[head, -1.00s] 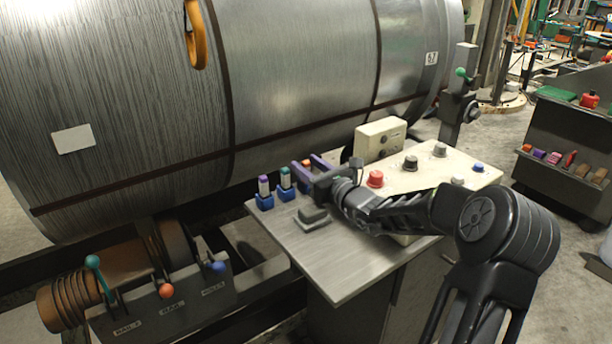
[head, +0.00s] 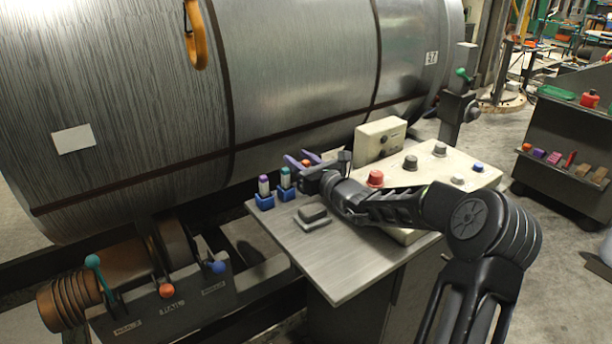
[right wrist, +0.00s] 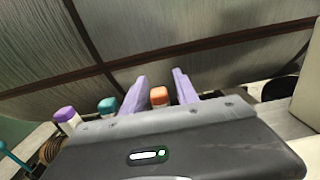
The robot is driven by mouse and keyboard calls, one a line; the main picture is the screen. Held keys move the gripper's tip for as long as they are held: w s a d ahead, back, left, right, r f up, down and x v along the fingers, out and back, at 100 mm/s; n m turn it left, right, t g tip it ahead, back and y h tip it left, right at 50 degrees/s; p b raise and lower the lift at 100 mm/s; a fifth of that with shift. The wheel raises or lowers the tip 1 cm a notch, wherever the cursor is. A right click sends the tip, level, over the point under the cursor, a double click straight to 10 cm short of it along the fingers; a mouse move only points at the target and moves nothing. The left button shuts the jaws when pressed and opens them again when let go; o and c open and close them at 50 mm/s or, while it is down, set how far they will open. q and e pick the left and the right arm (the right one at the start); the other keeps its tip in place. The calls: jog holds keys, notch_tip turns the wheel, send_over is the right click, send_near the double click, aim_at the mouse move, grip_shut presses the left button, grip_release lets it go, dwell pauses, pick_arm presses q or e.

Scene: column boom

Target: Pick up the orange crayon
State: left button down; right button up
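The orange crayon shows its orange top (right wrist: 159,96) between the two purple fingers of my right gripper (right wrist: 160,84) in the right wrist view. In the head view its orange tip (head: 306,163) shows between the fingers of my right gripper (head: 304,159), with its lower part hidden. The fingers are apart, with a gap on both sides of the crayon in the wrist view. A purple-topped crayon (head: 264,186) and a teal-topped crayon (head: 286,178) stand upright in blue holders to the left. My left gripper is not in view.
A grey block on a base (head: 313,215) lies on the metal table (head: 335,270) in front of the holders. A control panel with a red knob (head: 376,178) and a cream box (head: 379,140) stand to the right. A large metal drum (head: 300,70) rises close behind.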

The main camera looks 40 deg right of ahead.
grip_shut()
dwell(0.5)
notch_tip(320, 180, up, 10)
jog(key=p, duration=0.1)
dwell(0.4)
dwell(0.5)
